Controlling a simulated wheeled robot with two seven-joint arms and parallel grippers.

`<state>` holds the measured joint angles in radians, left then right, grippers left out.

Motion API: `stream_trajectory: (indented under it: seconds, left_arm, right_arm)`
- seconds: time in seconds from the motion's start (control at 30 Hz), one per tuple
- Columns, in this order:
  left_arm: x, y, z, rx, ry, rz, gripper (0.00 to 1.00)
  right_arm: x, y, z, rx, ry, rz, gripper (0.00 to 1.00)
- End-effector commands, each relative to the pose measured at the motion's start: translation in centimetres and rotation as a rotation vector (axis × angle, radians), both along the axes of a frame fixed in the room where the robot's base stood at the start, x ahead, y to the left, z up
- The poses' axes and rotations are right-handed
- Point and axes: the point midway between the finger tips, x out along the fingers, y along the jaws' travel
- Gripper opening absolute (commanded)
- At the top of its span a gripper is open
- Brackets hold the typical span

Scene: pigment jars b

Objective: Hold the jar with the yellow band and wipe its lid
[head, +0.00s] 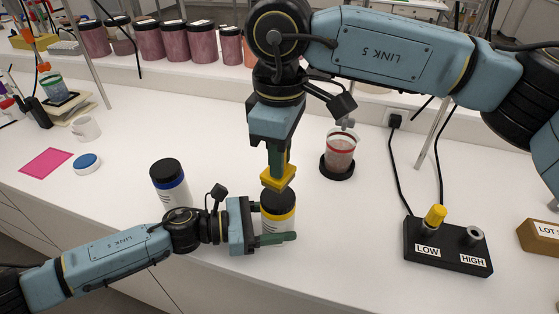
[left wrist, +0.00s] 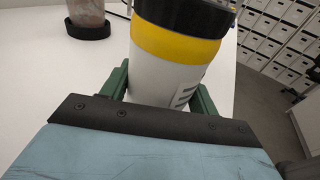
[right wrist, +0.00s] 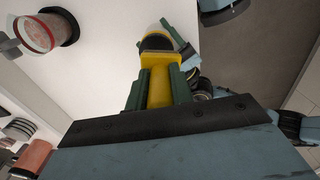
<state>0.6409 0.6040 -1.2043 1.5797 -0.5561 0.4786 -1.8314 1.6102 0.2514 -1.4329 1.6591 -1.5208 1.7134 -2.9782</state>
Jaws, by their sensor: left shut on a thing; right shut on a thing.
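The jar with the yellow band (head: 279,220) stands upright near the table's front edge, white with a black lid (head: 270,197). My left gripper (head: 279,236) is shut around its body from the left. In the left wrist view the jar's yellow band (left wrist: 178,43) shows above the green fingers. My right gripper (head: 277,163) points down over the jar, shut on a yellow wiping tool (head: 278,178). The tool's wide lower end is at the lid and hides part of it; I cannot tell if they touch. The right wrist view shows the tool (right wrist: 159,90) between the fingers.
A blue-banded jar (head: 169,184) stands close behind my left wrist. A red-banded jar (head: 340,152) sits on a black round base (head: 337,173). A black LOW/HIGH box (head: 446,250) is at right. A blue-topped round item (head: 86,163), pink sheet (head: 46,162) and mug (head: 86,129) are left.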

Motion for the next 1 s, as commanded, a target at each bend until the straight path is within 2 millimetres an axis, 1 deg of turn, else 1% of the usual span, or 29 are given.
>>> stream_trajectory:
  seconds: [0.03,0.3,0.33,0.5,0.73,0.83,0.93,1.0]
  left_arm:
    - [-0.2,0.2,-0.9,0.014,0.010,0.003,0.26]
    - [-0.2,0.2,-0.9,0.014,0.010,0.003,0.26]
    - [-0.2,0.2,-0.9,0.014,0.010,0.003,0.63]
    - [-0.2,0.1,-0.7,0.011,0.007,0.002,0.85]
    - [-0.1,0.1,-0.4,0.006,0.004,0.000,0.86]
    - [-0.1,0.4,-0.3,0.005,0.004,0.001,0.86]
    - [-0.3,1.4,-0.2,0.005,0.005,0.002,0.86]
    - [-0.5,2.6,-0.1,0.007,0.005,0.003,0.86]
  right_arm:
    - [0.0,0.0,-0.1,0.000,0.000,0.000,0.00]
    - [0.0,0.0,-0.1,0.000,0.000,0.000,0.00]
    - [0.0,0.0,-0.1,0.000,0.000,0.000,0.00]
    - [0.0,0.0,-0.1,0.000,0.000,0.000,0.00]
    - [0.0,0.0,0.0,0.001,0.000,0.000,0.00]
    - [0.0,0.0,0.0,0.001,0.000,0.000,0.00]
    - [0.0,0.0,0.0,0.001,0.000,0.000,0.00]
    - [0.0,0.0,0.0,0.001,0.000,0.000,0.00]
